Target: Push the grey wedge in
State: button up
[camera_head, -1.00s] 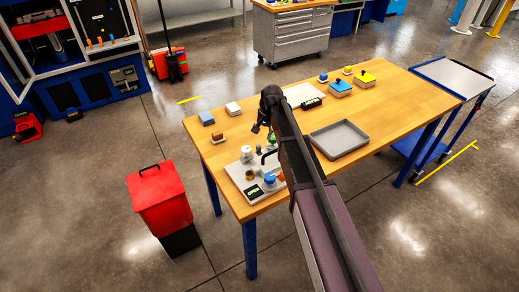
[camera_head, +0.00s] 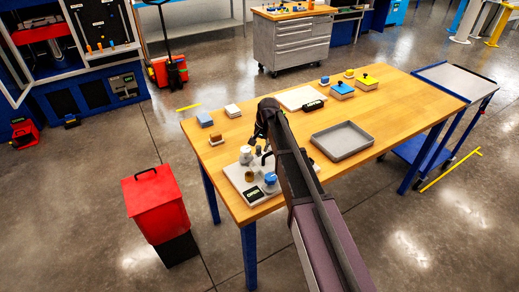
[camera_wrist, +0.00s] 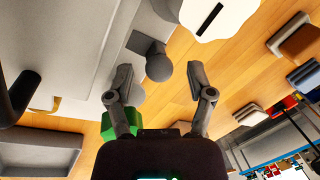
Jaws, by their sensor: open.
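A grey part with a round knob (camera_wrist: 158,64) stands at the edge of a pale grey fixture in the wrist view; it may be the grey wedge, but I cannot tell for sure. My gripper (camera_wrist: 159,76) is open, with one finger on each side of the knob and nothing clearly held. The fixture's grey plate (camera_head: 232,171) lies at the table's near left corner in the head view. It carries a white knob (camera_head: 246,154), a blue cap (camera_head: 270,178) and a dark label reading OPEN (camera_head: 254,194). My arm hides part of the plate.
A white slotted part (camera_wrist: 222,12) is close above the fingers in the wrist view, and a green block (camera_wrist: 108,126) is beside the left finger. A dark curved handle (camera_wrist: 16,98) is at left.

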jog(key=shift+f, duration=0.15)
grip_shut()
dwell(0.4)
jog(key=shift+s+d, duration=0.55)
jog(key=shift+s, duration=0.2)
grip_release()
jog(key=shift+w+a, duration=0.1)
